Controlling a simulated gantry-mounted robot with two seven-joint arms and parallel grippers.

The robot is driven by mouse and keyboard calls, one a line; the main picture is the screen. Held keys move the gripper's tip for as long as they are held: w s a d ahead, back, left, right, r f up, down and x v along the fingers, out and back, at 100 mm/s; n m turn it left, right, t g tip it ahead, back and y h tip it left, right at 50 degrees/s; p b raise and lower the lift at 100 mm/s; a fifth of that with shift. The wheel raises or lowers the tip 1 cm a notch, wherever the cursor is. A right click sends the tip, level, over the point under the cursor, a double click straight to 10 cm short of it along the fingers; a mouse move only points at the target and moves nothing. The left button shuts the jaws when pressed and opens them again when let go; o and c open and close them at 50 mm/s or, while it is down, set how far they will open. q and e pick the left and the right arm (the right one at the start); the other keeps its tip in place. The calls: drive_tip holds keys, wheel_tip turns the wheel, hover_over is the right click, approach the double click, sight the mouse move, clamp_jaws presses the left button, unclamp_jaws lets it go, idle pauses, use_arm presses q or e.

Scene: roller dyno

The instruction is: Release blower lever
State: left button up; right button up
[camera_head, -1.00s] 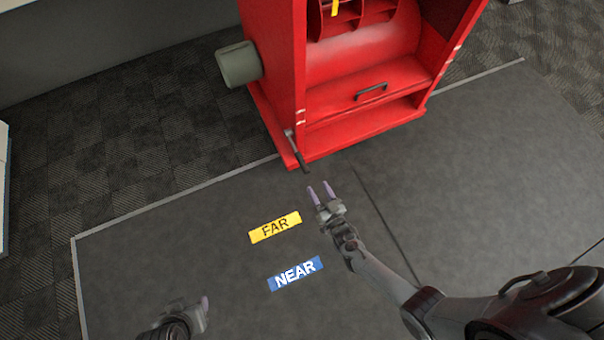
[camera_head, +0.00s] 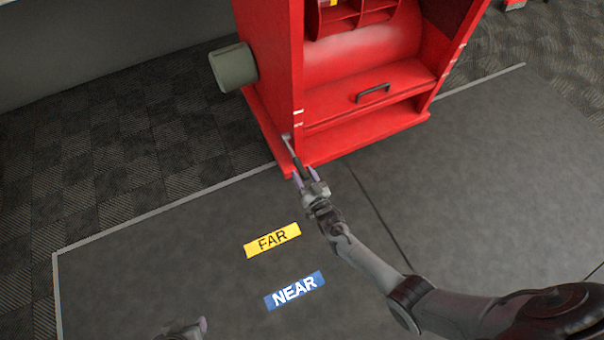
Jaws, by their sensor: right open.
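The red blower machine (camera_head: 365,115) stands at the top of the view. Its lever (camera_head: 292,151), a thin metal bar with a dark grip, slants down from the front left edge of the machine. My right gripper (camera_head: 306,177) is open at the lower end of the lever, with its two purple fingertips on either side of the dark grip. Whether they touch it I cannot tell. My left gripper (camera_head: 203,325) shows only in part at the bottom edge, and its fingers are mostly cut off.
A yellow FAR label (camera_head: 272,240) and a blue NEAR label (camera_head: 295,291) lie on the dark mat (camera_head: 150,260). A grey-green cylinder (camera_head: 233,67) sticks out from the machine's left side. A black handle (camera_head: 373,93) is on the machine's front. The mat's right side is clear.

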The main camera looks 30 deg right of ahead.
drive_tip(key=shift+w, duration=0.85)
clamp_jaws()
